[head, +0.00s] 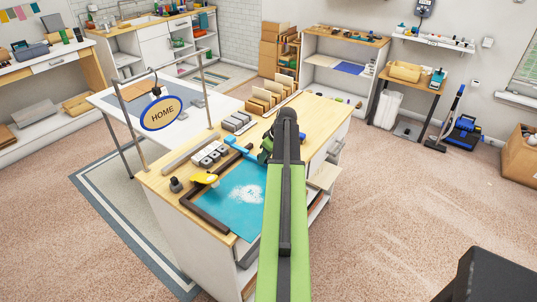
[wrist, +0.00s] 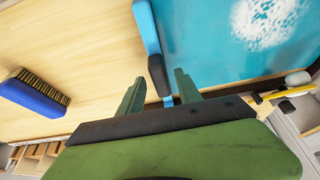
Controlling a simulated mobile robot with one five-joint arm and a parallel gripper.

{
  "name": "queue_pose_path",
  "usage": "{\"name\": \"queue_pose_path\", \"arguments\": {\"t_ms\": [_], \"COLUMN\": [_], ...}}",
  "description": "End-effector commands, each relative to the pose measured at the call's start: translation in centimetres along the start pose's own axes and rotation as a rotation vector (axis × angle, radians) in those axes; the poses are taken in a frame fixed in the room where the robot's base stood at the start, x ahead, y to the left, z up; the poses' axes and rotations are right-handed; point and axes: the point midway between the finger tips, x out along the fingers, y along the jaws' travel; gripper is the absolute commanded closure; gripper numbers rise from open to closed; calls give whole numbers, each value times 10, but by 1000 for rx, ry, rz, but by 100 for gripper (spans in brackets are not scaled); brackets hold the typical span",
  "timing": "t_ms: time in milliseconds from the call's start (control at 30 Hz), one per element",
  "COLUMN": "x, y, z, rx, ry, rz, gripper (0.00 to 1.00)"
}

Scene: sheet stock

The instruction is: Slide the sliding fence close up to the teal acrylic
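The teal acrylic (head: 245,188) is a flat sheet with a white patch, lying on the wooden bench top; it fills the upper right of the wrist view (wrist: 200,40). A blue bar (head: 236,144) with a dark section, which looks like the sliding fence, lies beside the sheet's edge. In the wrist view the blue bar (wrist: 147,28) runs along that edge; I cannot tell whether they touch. My gripper (wrist: 158,88) is open, its two green fingers apart on either side of the bar's dark end. In the head view my arm hides part of the sheet.
Dark brown strips (head: 207,218) border the sheet's left side, with a yellow tool (head: 205,178) near them. Grey blocks (head: 210,154) stand behind. A blue-backed brush (wrist: 35,95) lies on bare wood left of my gripper. Upright wooden dividers (head: 265,98) stand farther back.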

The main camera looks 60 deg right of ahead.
Motion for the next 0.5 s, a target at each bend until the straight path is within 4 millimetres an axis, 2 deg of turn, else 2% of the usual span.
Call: {"name": "queue_pose_path", "arguments": {"t_ms": [333, 500], "x": [-3, -22], "y": [0, 0], "z": [0, -2], "rx": [1, 1], "ry": [1, 1], "rz": [0, 1], "gripper": [58, 58]}}
